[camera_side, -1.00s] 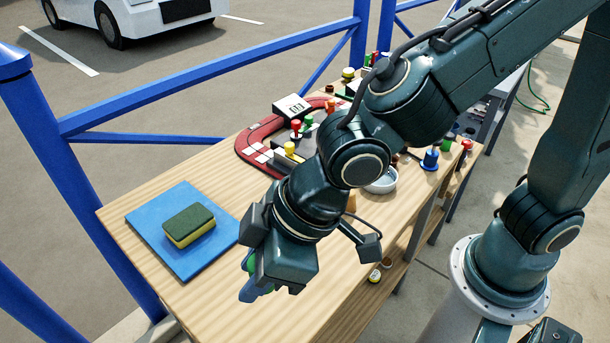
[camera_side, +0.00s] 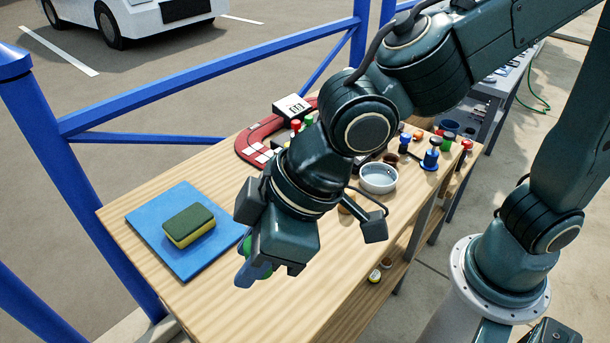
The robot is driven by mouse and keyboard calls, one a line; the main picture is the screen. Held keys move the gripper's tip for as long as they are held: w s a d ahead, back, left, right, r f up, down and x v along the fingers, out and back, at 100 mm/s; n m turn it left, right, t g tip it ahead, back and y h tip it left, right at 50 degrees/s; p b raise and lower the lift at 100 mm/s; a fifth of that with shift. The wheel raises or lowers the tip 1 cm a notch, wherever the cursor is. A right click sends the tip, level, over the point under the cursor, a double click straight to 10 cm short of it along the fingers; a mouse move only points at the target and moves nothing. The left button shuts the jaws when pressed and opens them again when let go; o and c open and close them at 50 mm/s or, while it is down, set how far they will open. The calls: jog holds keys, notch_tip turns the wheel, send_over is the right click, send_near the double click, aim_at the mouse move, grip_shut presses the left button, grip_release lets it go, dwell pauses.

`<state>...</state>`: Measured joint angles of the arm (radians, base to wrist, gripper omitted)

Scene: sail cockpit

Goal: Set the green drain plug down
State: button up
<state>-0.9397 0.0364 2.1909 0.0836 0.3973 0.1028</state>
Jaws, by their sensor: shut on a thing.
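My gripper (camera_side: 252,272) is over the near part of the wooden table (camera_side: 205,307), just right of the blue mat. It points down and toward the camera's lower left. It is shut on the green drain plug (camera_side: 247,246), of which only a small green part shows between the fingers. The gripper body hides most of the plug. I cannot tell whether the plug touches the table.
A green and yellow sponge (camera_side: 188,226) lies on the blue mat (camera_side: 150,215) to the left. A grey bowl (camera_side: 378,178), a red track (camera_side: 254,140) and several coloured plugs (camera_side: 430,158) stand farther back. A blue railing (camera_side: 85,190) runs behind the table.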

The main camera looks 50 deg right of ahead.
jog(key=w+d+m+h, duration=0.4)
jog(key=d+m, duration=0.3)
jog(key=m, duration=0.1)
jog(key=w+d+m+h, duration=0.4)
jog(key=d+m, duration=0.4)
jog(key=m, duration=0.1)
jog(key=shift+d+r+m, duration=0.15)
jog(key=shift+m, duration=0.15)
notch_tip(320, 180, down, 16)
jog(key=shift+f, duration=0.15)
jog(key=shift+f, duration=1.85)
jog(key=shift+f, duration=0.1)
